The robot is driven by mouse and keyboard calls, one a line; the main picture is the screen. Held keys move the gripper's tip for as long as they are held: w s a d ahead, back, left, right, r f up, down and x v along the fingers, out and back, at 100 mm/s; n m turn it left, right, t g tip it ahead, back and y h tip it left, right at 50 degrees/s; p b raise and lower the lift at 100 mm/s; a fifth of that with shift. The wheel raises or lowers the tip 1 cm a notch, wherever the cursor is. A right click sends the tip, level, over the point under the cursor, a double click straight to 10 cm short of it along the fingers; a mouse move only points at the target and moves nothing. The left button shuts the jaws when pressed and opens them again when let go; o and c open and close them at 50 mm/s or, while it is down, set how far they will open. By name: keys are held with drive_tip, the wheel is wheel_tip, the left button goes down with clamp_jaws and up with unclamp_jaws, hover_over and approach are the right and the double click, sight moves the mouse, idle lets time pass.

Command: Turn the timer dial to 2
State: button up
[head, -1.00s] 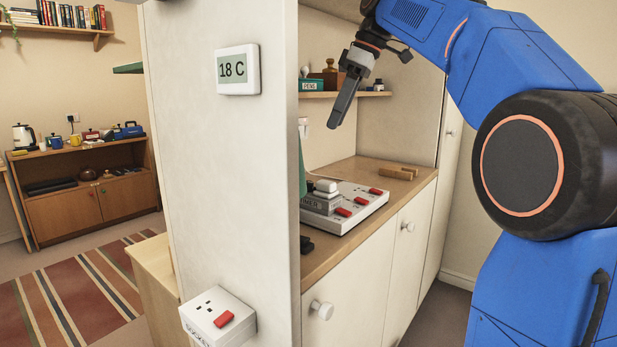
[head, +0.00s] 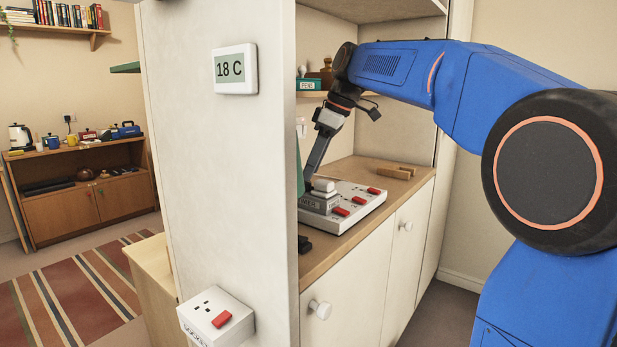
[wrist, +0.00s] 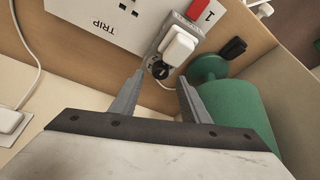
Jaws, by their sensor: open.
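The timer (head: 322,203) is a grey box on the white power strip (head: 368,207), with a white block (head: 323,184) on top. In the wrist view, the timer's grey body (wrist: 201,37) carries the white block (wrist: 180,46), and a small black dial (wrist: 160,70) is on its near face. The number the dial points to is too small to read. My gripper (wrist: 162,80) is open and empty, with the dial appearing between its two fingertips. Contact cannot be told. In the head view my gripper (head: 309,178) reaches down beside the timer, its tips partly hidden.
A green object (wrist: 235,115) stands close to my right finger in the wrist view. A dark plug (wrist: 233,48) lies beyond it. The strip has several red switches (head: 374,191). A white panel (head: 235,170) hides the counter's left part. Wooden pieces (head: 397,173) lie behind the strip.

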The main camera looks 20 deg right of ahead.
sight(306, 186)
drive_tip(key=shift+x, duration=1.65)
drive_tip(key=c, duration=1.1)
drive_tip(key=shift+o, duration=0.2)
drive_tip(key=shift+m, duration=0.3)
drive_tip(key=shift+s+a+m+t+h, duration=0.1)
drive_tip(key=shift+m+t+h, duration=0.35)
drive_tip(key=shift+m, duration=0.75)
drive_tip(key=shift+m+t+h, duration=0.35)
drive_tip(key=shift+m+t, duration=0.1)
drive_tip(key=shift+m, duration=1.05)
